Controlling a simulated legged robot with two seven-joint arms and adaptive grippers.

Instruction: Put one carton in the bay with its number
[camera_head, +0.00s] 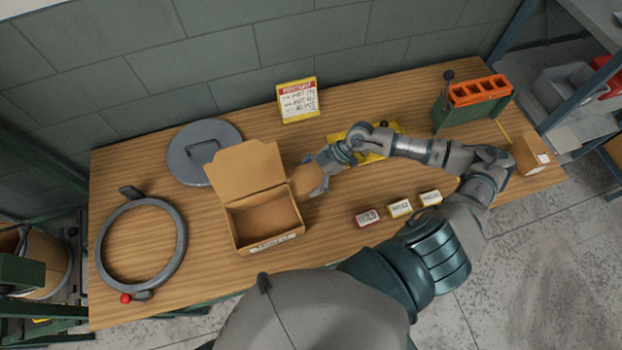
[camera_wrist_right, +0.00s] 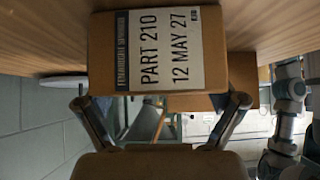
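A brown carton (camera_head: 304,181) is at my right gripper (camera_head: 316,176), just right of the open box. In the right wrist view, the carton (camera_wrist_right: 158,52) shows a white label reading "PART 210" and "12 MAY 27". The fingers of my right gripper (camera_wrist_right: 160,105) stand at its two sides and appear to touch it. Whether it rests on the table is unclear. Another brown carton (camera_head: 529,154) with a white label sits at the table's right end. Three small labelled blocks (camera_head: 400,207) lie in a row; the red one reads "HOLD". No numbered bay is readable. My left gripper is not in view.
An open cardboard box (camera_head: 265,219) stands left of my right gripper. A grey lid (camera_head: 204,150) and a grey ring (camera_head: 106,243) lie farther left. A sign (camera_head: 298,100), a partly hidden yellow object (camera_head: 386,129) and an orange-topped green unit (camera_head: 478,92) stand toward the back.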

